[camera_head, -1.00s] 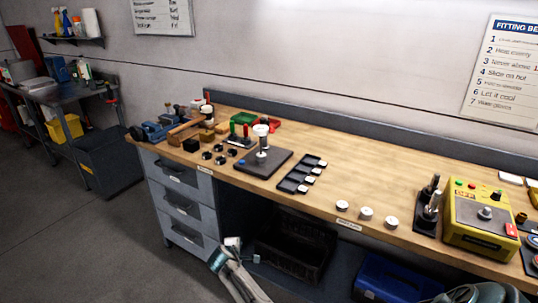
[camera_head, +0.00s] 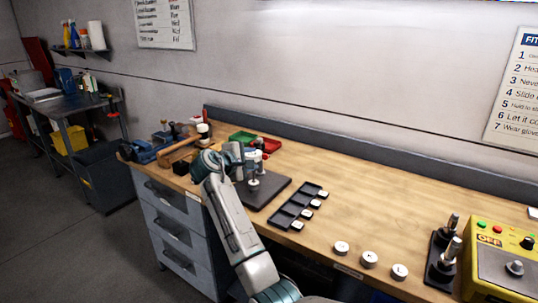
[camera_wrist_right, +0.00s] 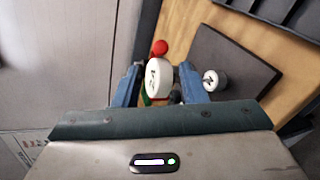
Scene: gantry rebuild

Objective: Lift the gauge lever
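The gauge stands on a dark square base plate (camera_head: 272,192) on the workbench. My right gripper (camera_head: 250,158) is over the left part of that plate and hides much of the gauge in the head view. In the right wrist view, the two blue fingers of my right gripper (camera_wrist_right: 158,72) are spread apart. A white round dial (camera_wrist_right: 157,80) shows between them, with a red knob (camera_wrist_right: 159,47) just beyond. I cannot tell whether a finger touches either one. A pale round stud (camera_wrist_right: 215,80) on the plate is right of the fingers. My left gripper is out of view.
A dark compartment tray (camera_head: 293,213) lies right of the gauge, with white discs (camera_head: 370,259) farther right. A yellow control box (camera_head: 495,270) is at the right edge. Green and red bins (camera_head: 244,137) stand behind, a blue vise (camera_head: 142,152) at the left.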

